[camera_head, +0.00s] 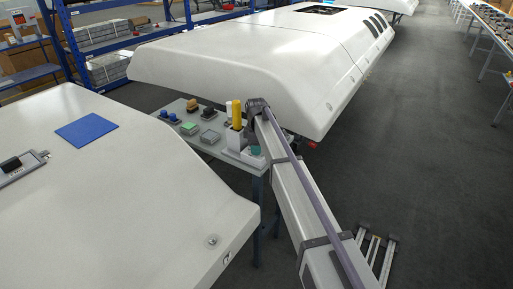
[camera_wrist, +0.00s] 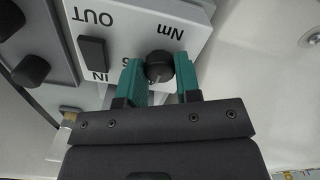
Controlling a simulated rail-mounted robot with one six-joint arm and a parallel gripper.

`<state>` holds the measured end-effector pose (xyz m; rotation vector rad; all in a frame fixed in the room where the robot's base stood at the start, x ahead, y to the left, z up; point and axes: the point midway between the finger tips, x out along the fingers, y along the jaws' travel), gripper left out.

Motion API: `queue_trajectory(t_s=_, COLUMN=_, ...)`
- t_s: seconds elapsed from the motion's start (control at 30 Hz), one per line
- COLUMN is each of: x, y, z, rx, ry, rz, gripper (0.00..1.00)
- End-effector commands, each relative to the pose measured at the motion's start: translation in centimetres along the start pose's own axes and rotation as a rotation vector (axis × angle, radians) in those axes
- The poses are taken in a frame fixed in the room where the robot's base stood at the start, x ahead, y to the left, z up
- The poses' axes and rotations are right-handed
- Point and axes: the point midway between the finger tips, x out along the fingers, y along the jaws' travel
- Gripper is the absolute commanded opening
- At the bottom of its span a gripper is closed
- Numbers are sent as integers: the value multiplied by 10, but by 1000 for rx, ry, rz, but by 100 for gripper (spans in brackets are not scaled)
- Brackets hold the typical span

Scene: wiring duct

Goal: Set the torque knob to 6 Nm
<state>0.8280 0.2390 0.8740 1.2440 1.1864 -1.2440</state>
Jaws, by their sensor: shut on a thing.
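The torque knob (camera_wrist: 159,67) is a round black knob with a light pointer line, on a light grey panel (camera_wrist: 120,20) marked "Nm". In the wrist view my gripper (camera_wrist: 160,76) has its two green fingers on either side of the knob, shut on it. The fingers cover most of the scale, so the value at the pointer cannot be read. In the head view my arm reaches to the small grey table, and the knob cannot be made out there.
A black rocker switch (camera_wrist: 93,53) between "OUT" and "IN" sits left of the knob. Further left is a dark box with black knobs (camera_wrist: 31,70). The table (camera_head: 205,145) holds several small devices and a yellow-handled tool (camera_head: 237,112), between large white shells (camera_head: 250,55).

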Motion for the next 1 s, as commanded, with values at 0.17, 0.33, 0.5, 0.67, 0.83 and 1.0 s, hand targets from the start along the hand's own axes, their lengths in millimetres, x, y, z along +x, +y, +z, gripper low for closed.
queue_trajectory(t_s=0.17, x=0, y=0, z=0, rx=38, ry=0, rz=0, gripper=7)
queue_trajectory(t_s=0.33, x=0, y=0, z=0, rx=122, ry=0, rz=0, gripper=7)
queue_trajectory(t_s=0.5, x=0, y=0, z=0, rx=252, ry=0, rz=0, gripper=7)
queue_trajectory(t_s=0.67, x=0, y=0, z=0, rx=402, ry=0, rz=0, gripper=7)
queue_trajectory(t_s=0.83, x=0, y=0, z=0, rx=563, ry=0, rz=0, gripper=7)
queue_trajectory(t_s=1.0, x=0, y=0, z=0, rx=725, ry=0, rz=0, gripper=7)
